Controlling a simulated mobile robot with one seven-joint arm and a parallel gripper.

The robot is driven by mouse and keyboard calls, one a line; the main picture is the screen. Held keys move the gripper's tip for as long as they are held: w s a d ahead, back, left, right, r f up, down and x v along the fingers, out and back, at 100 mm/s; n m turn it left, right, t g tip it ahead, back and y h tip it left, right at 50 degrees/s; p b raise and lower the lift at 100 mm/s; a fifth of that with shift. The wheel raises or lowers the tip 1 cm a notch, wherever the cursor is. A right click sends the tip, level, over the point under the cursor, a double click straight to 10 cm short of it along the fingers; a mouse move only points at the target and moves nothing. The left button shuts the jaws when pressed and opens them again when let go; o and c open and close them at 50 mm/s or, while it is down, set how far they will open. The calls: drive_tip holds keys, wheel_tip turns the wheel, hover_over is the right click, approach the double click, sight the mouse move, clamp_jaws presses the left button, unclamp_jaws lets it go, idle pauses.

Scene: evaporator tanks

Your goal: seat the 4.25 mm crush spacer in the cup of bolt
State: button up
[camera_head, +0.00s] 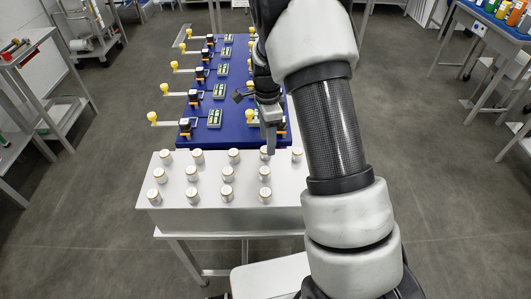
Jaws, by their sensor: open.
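Several small white capped cylinders (226,192) stand upright in rows on the near light-grey block. They have tan bands near the top and marks too small to read, so I cannot tell which one is the 4.25 mm crush spacer. My gripper (270,150) points down over the back row of these cylinders, near the right side of the block. It is open, and nothing shows held in it. I cannot make out the bolt or its cup at this size. Part of the block's right side is hidden behind my arm.
A blue panel (232,132) lies behind the block, with several yellow-knobbed cranks (153,117) and green-screened devices (215,118).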

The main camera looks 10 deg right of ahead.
sight(265, 153)
drive_tip(key=f, duration=0.4)
drive_tip(key=shift+w+a+f, duration=0.1)
drive_tip(key=shift+a+f, duration=0.1)
drive_tip(key=shift+a, duration=0.05)
drive_tip(key=shift+c, duration=0.4)
drive_tip(key=c, duration=1.1)
drive_tip(key=shift+r, duration=0.15)
